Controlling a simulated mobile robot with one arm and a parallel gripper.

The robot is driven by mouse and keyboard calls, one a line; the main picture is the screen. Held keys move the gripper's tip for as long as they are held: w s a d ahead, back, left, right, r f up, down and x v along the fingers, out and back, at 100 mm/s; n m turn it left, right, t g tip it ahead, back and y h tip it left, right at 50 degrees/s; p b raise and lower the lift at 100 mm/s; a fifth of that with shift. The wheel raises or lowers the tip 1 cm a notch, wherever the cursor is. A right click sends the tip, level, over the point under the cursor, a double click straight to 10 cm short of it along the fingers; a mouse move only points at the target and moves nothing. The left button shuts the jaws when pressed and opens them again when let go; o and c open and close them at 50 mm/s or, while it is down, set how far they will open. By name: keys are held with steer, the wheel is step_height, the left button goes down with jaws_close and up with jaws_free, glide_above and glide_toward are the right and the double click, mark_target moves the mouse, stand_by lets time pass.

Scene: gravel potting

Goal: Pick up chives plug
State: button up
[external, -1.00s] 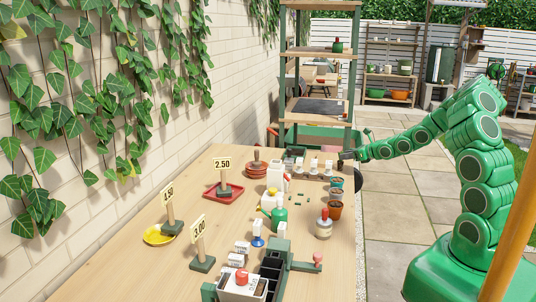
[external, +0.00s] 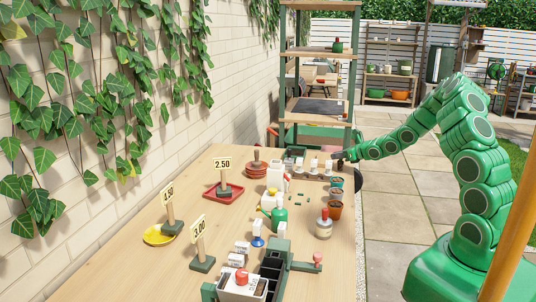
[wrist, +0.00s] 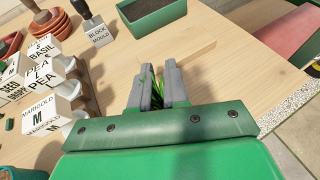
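Thin green leaves, which look like the chives plug (wrist: 157,78), show between the two grey fingers of my gripper (wrist: 160,76) in the wrist view. The root block below the leaves is hidden by the fingers and the green gripper body. A gap shows between the fingers with the leaves in it. I cannot tell whether the fingers press on the plug. In the external view my gripper (external: 341,159) is low over the far right edge of the wooden table, and the plug cannot be made out there.
White labelled blocks (wrist: 43,75) stand close on the left in the wrist view. A block mould tag (wrist: 98,34) and a green soil-filled tray (wrist: 152,14) lie beyond. Terracotta saucers (wrist: 52,25) are at upper left. Bare tabletop (wrist: 225,70) is on the right, ending at the table edge.

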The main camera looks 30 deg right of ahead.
jaws_close()
steer(key=shift+r, duration=0.45)
step_height(320, 180, up, 3)
steer(key=shift+s+f, duration=0.1)
steer(key=s+a+r, duration=0.2)
steer(key=s+r, duration=0.7)
steer(key=s, duration=0.4)
steer(key=shift+s+a+r, duration=0.2)
steer(key=shift+s+a, duration=0.05)
steer(key=shift+a, duration=0.05)
